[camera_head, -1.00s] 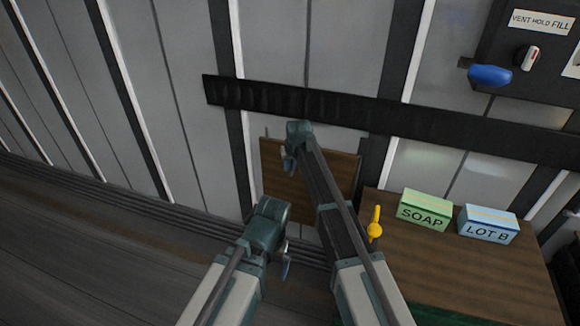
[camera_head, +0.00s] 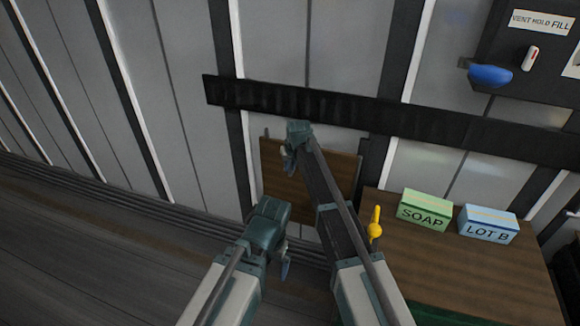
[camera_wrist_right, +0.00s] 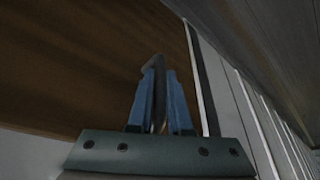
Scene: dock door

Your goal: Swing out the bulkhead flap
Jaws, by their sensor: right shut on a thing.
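The bulkhead flap, a brown wooden panel (camera_head: 318,200), stands against the grey wall below a black rail in the head view. My right arm crosses in front of it and hides part of it. My right gripper (camera_head: 287,158) is at the panel's upper left part. In the right wrist view, the blue fingers of my right gripper (camera_wrist_right: 160,98) are shut on a narrow grey handle (camera_wrist_right: 155,64) beside the brown panel's face (camera_wrist_right: 80,60). My left gripper (camera_head: 285,266) hangs lower, apart from the panel; its fingers are too small to judge.
A wooden-topped table (camera_head: 480,275) at the right bears a green SOAP box (camera_head: 424,211) and a blue LOT B box (camera_head: 488,225). A yellow knobbed piece (camera_head: 375,228) stands near its left edge. A black rail (camera_head: 330,107) runs above. Floor at left is clear.

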